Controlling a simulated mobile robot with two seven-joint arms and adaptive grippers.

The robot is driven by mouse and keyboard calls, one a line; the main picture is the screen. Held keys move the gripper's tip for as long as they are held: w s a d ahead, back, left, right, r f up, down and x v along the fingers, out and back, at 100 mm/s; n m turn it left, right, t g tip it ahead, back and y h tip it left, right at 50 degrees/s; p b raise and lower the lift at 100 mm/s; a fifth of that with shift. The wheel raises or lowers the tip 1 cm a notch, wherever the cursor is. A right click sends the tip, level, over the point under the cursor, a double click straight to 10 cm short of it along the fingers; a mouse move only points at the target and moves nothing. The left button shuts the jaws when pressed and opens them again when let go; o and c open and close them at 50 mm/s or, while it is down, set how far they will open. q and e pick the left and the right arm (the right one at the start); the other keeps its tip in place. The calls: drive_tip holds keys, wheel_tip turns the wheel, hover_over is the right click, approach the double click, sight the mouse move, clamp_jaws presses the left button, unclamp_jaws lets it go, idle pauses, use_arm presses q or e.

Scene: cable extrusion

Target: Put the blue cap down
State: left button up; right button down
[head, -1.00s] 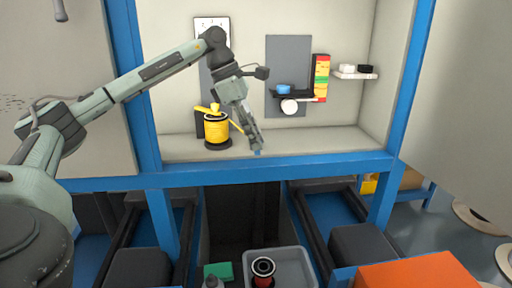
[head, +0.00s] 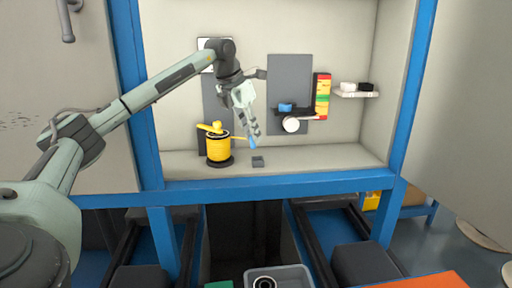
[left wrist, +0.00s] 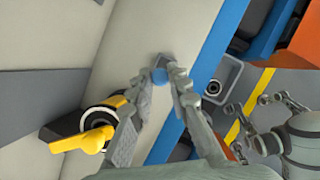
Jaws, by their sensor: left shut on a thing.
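The blue cap (head: 253,143) is between the fingertips of my left gripper (head: 254,138), above the white shelf (head: 300,158). In the left wrist view the blue cap (left wrist: 160,76) shows between the two fingers of my left gripper (left wrist: 163,80), which is shut on it. A small grey block (head: 258,161) sits on the shelf just below the cap. The cap appears apart from the block and shelf. Parts of my right arm (left wrist: 300,140) seem to show in the left wrist view, but its finger opening is unclear.
A yellow spool (head: 219,147) stands on the shelf left of the gripper. A dark wall rack (head: 293,112) holds a blue item, with a white roll below it. A blue frame edge (head: 290,184) borders the shelf front. A grey bin (head: 300,274) is below. The shelf's right side is clear.

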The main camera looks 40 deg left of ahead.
use_arm(q)
drive_tip(key=shift+w+d+f, duration=0.25)
drive_tip(key=shift+w+f, duration=0.25)
drive_tip(key=shift+w, duration=0.2)
wheel_tip(320, 180, down, 4)
drive_tip(key=shift+r, duration=0.1)
use_arm(e)
drive_tip(key=shift+w+r, duration=0.15)
drive_tip(key=shift+w, duration=0.2)
drive_tip(key=shift+d, duration=0.1)
use_arm(q)
drive_tip(key=shift+f, duration=0.2)
drive_tip(key=o, duration=0.7)
drive_tip(key=shift+o, duration=0.7)
use_arm(e)
drive_tip(key=shift+s, duration=0.3)
use_arm(q)
drive_tip(key=shift+r, duration=0.1)
use_arm(e)
drive_tip(key=shift+r, duration=0.1)
